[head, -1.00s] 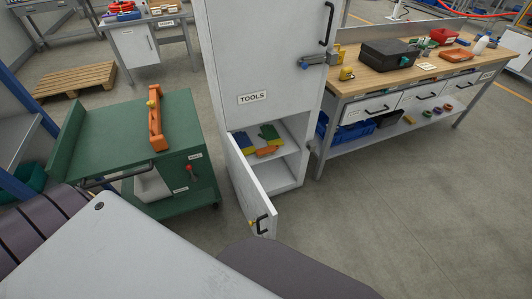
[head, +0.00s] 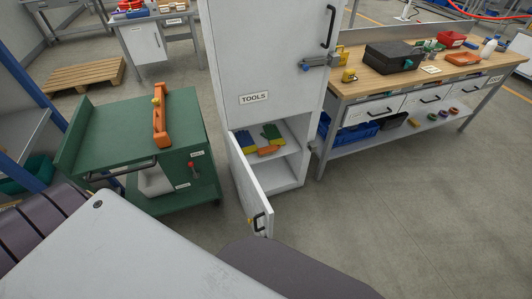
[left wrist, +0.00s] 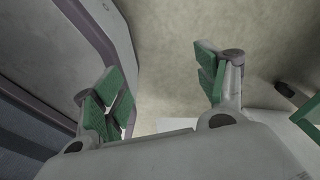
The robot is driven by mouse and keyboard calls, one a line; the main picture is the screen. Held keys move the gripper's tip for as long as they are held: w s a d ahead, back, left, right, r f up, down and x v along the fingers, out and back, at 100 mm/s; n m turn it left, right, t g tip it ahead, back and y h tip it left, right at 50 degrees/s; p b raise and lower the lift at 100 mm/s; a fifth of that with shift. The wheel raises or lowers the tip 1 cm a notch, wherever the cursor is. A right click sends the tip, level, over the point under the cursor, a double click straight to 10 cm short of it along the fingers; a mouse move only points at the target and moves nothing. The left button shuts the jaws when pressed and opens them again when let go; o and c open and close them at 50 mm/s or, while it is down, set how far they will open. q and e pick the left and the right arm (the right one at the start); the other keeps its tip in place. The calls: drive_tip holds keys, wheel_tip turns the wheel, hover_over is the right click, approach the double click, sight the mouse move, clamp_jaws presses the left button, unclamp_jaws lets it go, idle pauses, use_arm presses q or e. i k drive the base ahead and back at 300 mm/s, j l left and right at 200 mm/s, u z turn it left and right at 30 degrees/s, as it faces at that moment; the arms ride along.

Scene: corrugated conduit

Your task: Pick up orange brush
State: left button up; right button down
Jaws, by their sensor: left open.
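An orange item (head: 267,150), which looks like the brush, lies at the front of a shelf inside the white TOOLS cabinet (head: 253,70). It is small here, so its exact shape is hard to tell. Yellow and green items (head: 271,132) lie on the same shelf beside and behind it. The cabinet's lower door (head: 245,180) stands open toward me. My left gripper (left wrist: 160,85) shows in the left wrist view, its green-padded fingers spread wide with nothing between them. It is outside the head view. My right gripper is in neither view.
A green cart (head: 125,125) with an orange spirit level (head: 160,118) on top stands left of the cabinet. A wooden workbench (head: 375,84) with a black case (head: 391,56) stands right. The open door juts into the space before the cabinet. The floor (head: 400,220) at right is clear.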

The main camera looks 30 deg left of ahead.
sight(267, 151)
drive_tip(key=l+u, duration=0.45)
drive_tip(key=l, duration=0.35)
drive_tip(key=i+l+u, duration=0.2)
drive_tip(key=l, duration=0.15)
drive_tip(key=l+u, duration=0.15)
drive_tip(key=l, duration=0.2)
drive_tip(key=i+l+u, duration=0.2)
drive_tip(key=l, duration=0.15)
drive_tip(key=i+l+u, duration=0.4)
drive_tip(key=l, duration=0.2)
drive_tip(key=l+u, duration=0.25)
drive_tip(key=i+l+u, duration=0.55)
drive_tip(key=l, duration=0.3)
drive_tip(key=i+j, duration=0.05)
